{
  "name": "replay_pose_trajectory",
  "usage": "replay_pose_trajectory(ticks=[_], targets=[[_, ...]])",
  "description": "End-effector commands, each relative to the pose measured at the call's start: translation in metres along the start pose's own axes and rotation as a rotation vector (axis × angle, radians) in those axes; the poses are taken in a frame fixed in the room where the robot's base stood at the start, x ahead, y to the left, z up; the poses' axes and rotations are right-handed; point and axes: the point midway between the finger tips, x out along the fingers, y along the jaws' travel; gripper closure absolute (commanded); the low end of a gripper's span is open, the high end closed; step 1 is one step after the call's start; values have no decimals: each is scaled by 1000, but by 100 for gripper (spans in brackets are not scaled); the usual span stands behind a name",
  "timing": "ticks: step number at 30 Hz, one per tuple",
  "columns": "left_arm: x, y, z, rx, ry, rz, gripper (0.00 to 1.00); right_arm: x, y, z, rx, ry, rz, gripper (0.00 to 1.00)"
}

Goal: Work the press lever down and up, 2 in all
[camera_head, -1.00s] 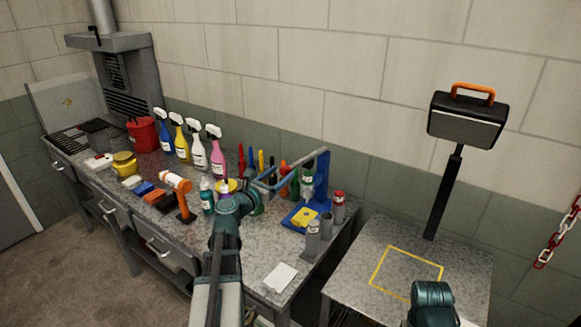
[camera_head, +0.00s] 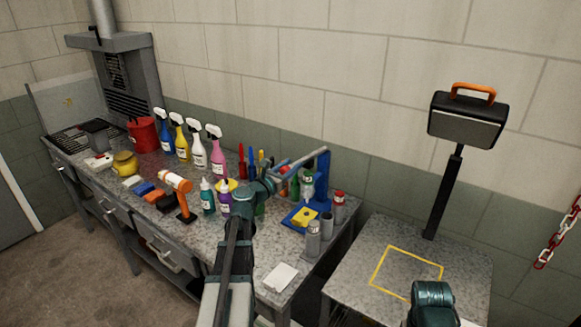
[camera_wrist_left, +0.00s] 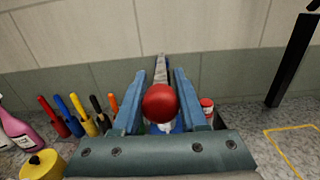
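The press (camera_head: 321,175) has a blue upright frame and base and stands at the right end of the workbench. Its grey lever (camera_head: 305,160) points out from the frame toward my left gripper (camera_head: 268,181), raised a little toward the frame end. In the left wrist view the lever's red ball knob (camera_wrist_left: 160,102) sits between the two blue fingers of my left gripper (camera_wrist_left: 160,95) and fills the gap between them. The lever (camera_wrist_left: 160,68) runs away behind the knob. In the head view the knob is hidden by the gripper. My right gripper is out of view; only part of that arm shows.
Several spray bottles (camera_head: 198,153), small bottles and screwdrivers stand on the workbench, left of the press. Grey cylinders (camera_head: 313,238) stand close in front of it. A separate table (camera_head: 360,270) with a yellow outlined square is at the right, mostly clear.

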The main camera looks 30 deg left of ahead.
Motion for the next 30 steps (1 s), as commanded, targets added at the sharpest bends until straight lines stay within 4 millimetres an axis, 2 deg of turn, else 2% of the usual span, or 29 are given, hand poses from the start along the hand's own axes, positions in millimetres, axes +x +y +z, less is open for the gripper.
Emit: replay_pose_trajectory(ticks=[1, 6, 30], targets=[[0, 0, 0, 0, 0, 0, 72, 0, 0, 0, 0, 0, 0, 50], [0, 0, 0, 0, 0, 0, 100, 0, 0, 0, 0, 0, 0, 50], [0, 0, 0, 0, 0, 0, 100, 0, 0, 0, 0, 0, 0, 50]])
